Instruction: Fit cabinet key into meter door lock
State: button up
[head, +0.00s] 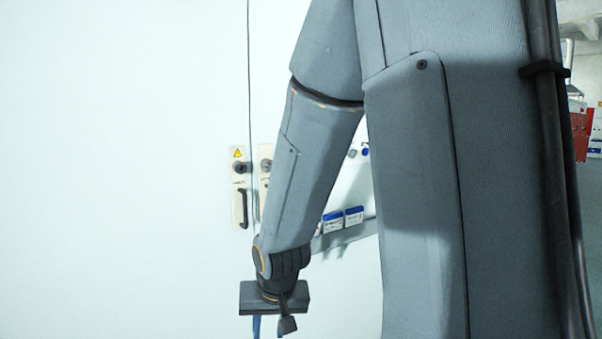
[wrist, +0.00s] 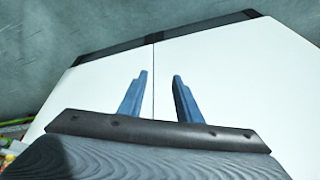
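In the head view, a pale cabinet door carries a lock plate with a dark round lock (head: 240,168), a yellow warning triangle above it and a black handle (head: 243,208) below. A second round lock (head: 265,165) sits on a plate just right of the door seam, partly hidden by my arm. My gripper (head: 267,326) points down, low in the head view, below the locks and handle. In the wrist view, its two blue fingers (wrist: 160,95) stand apart with nothing between them. I cannot make out a key in either view.
White cabinet doors (head: 120,180) fill the left side. Blue-and-white boxes (head: 343,219) stand on a ledge behind my arm. In the wrist view, the white surface (wrist: 220,65) has a dark edge and a centre seam, with grey floor (wrist: 60,30) beyond. Colourful items (wrist: 12,135) lie at lower left.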

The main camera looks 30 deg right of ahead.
jog(key=w+d+r+m+t+p, duration=0.5)
jog(key=w+d+r+m+t, duration=0.4)
jog(key=w+r, duration=0.45)
jog(key=w+d+r+m+t+y+p, duration=0.1)
jog(key=d+r+m+t+p, duration=0.15)
jog(key=r, duration=0.45)
jog(key=w+d+r+m+t+p, duration=0.1)
jog(key=w+d+r+m+t, duration=0.2)
jog(key=r, duration=0.4)
jog(key=shift+n, duration=0.65)
jog(key=shift+w+d+r+b, duration=0.1)
jog(key=shift+w+r+b, duration=0.15)
jog(key=shift+w, duration=1.15)
jog(key=shift+w+r+b, duration=0.3)
jog(key=shift+w, duration=1.05)
jog(key=shift+w+d+r+b, duration=0.1)
jog(key=shift+w+r+b, duration=0.15)
jog(key=shift+w, duration=1.15)
grip_shut()
